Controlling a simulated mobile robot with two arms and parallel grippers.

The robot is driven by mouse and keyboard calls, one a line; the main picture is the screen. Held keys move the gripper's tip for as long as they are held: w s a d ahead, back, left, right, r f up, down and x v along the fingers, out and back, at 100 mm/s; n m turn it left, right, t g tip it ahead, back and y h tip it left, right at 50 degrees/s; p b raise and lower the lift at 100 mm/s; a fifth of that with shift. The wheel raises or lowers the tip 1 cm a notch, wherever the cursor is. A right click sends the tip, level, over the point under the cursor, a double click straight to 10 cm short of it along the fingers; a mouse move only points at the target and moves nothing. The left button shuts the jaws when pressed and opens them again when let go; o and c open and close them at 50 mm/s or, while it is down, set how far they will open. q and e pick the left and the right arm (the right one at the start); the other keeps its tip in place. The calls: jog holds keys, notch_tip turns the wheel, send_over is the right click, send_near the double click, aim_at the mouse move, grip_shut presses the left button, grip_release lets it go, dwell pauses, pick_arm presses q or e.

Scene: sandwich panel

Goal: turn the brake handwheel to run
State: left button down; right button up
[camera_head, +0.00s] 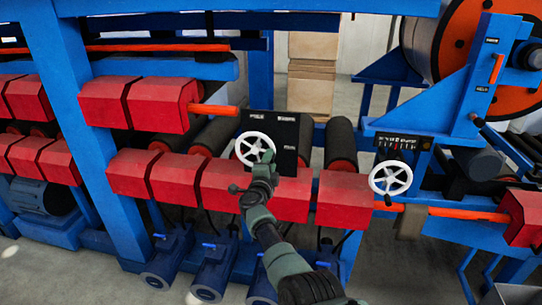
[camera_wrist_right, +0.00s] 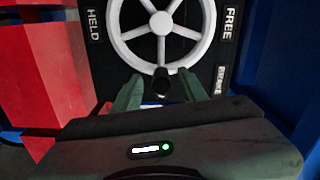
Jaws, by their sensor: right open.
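The brake handwheel (camera_head: 254,148) is white and spoked, on a black plate (camera_head: 286,140) left of the middle in the head view. In the right wrist view the wheel (camera_wrist_right: 161,23) fills the top, with labels HELD (camera_wrist_right: 94,25) at its left, FREE (camera_wrist_right: 231,22) at its right, and BRAKE (camera_wrist_right: 220,80) below that. A dark knob (camera_wrist_right: 161,82) sits at its lower rim. My right gripper (camera_head: 265,161) is at the wheel's lower right; its fingers (camera_wrist_right: 160,93) are apart, one either side of the knob. Contact cannot be told. My left gripper is out of view.
A second white handwheel (camera_head: 390,177) stands to the right, below a scale plate (camera_head: 403,141). Red blocks (camera_head: 178,178) line the blue frame (camera_head: 85,110) beside and below the brake wheel. An orange bar (camera_head: 213,110) juts toward the black plate. Grey floor lies in front.

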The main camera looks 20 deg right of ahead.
pick_arm(q)
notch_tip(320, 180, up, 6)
jog(key=p, duration=0.4)
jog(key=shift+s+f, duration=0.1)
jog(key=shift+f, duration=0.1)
pick_arm(e)
jog(key=v, duration=0.6)
jog(key=shift+a+r, duration=0.1)
